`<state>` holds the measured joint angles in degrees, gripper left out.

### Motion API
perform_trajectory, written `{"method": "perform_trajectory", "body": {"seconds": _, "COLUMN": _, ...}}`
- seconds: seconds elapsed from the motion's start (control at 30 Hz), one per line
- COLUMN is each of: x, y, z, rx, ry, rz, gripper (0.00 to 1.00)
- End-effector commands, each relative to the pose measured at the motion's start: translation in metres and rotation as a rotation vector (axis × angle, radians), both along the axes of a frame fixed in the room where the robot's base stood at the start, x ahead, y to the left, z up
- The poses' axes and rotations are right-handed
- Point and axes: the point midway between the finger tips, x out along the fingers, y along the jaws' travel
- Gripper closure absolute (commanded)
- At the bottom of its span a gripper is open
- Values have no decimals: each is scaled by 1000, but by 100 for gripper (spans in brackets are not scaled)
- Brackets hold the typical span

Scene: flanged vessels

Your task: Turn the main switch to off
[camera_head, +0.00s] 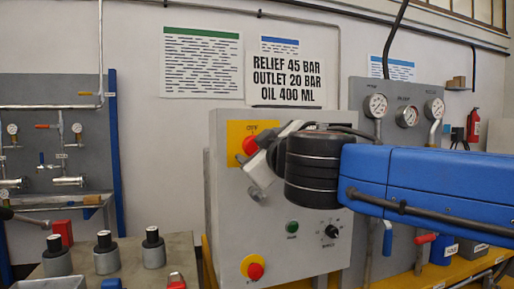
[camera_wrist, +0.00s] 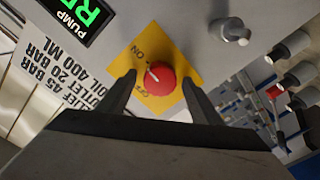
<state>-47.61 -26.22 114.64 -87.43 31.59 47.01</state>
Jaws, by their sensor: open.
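The main switch is a red round knob (camera_head: 250,145) on a yellow plate (camera_head: 236,131) at the upper left of the grey control box. In the wrist view the knob (camera_wrist: 161,77) shows a white mark pointing up and left, roughly towards the ON lettering; OFF is lettered lower on the plate (camera_wrist: 150,33). My gripper (camera_head: 264,143) is close in front of the plate, partly covering it in the head view. In the wrist view my gripper (camera_wrist: 158,78) is open, with one finger on each side of the knob. Contact with it cannot be told.
The grey control box (camera_head: 228,220) also carries a red stop button (camera_head: 255,271) on yellow, a green button (camera_head: 292,227) and a black selector (camera_head: 331,231). Capped cylinders (camera_head: 104,256) stand on a bench at left. A gauge panel (camera_head: 422,98) stands behind my arm.

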Motion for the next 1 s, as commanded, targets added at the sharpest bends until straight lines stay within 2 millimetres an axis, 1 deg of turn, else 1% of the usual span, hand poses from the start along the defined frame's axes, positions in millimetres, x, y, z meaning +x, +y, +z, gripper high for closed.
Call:
{"method": "perform_trajectory", "body": {"seconds": 0.13, "x": 0, "y": 0, "z": 0, "rx": 0, "ry": 0, "rz": 0, "gripper": 41}}
{"method": "perform_trajectory", "body": {"seconds": 0.17, "x": 0, "y": 0, "z": 0, "rx": 0, "ry": 0, "rz": 0, "gripper": 44}}
{"method": "perform_trajectory", "body": {"seconds": 0.2, "x": 0, "y": 0, "z": 0, "rx": 0, "ry": 0, "rz": 0, "gripper": 53}}
{"method": "perform_trajectory", "body": {"seconds": 0.27, "x": 0, "y": 0, "z": 0, "rx": 0, "ry": 0, "rz": 0, "gripper": 68}}
{"method": "perform_trajectory", "body": {"seconds": 0.3, "x": 0, "y": 0, "z": 0, "rx": 0, "ry": 0, "rz": 0, "gripper": 77}}
{"method": "perform_trajectory", "body": {"seconds": 0.33, "x": 0, "y": 0, "z": 0, "rx": 0, "ry": 0, "rz": 0, "gripper": 83}}
{"method": "perform_trajectory", "body": {"seconds": 0.67, "x": 0, "y": 0, "z": 0, "rx": -31, "ry": -9, "rz": 0, "gripper": 82}}
{"method": "perform_trajectory", "body": {"seconds": 0.87, "x": 0, "y": 0, "z": 0, "rx": -127, "ry": -36, "rz": 0, "gripper": 82}}
{"method": "perform_trajectory", "body": {"seconds": 1.0, "x": 0, "y": 0, "z": -1, "rx": -234, "ry": -67, "rz": 0, "gripper": 82}}
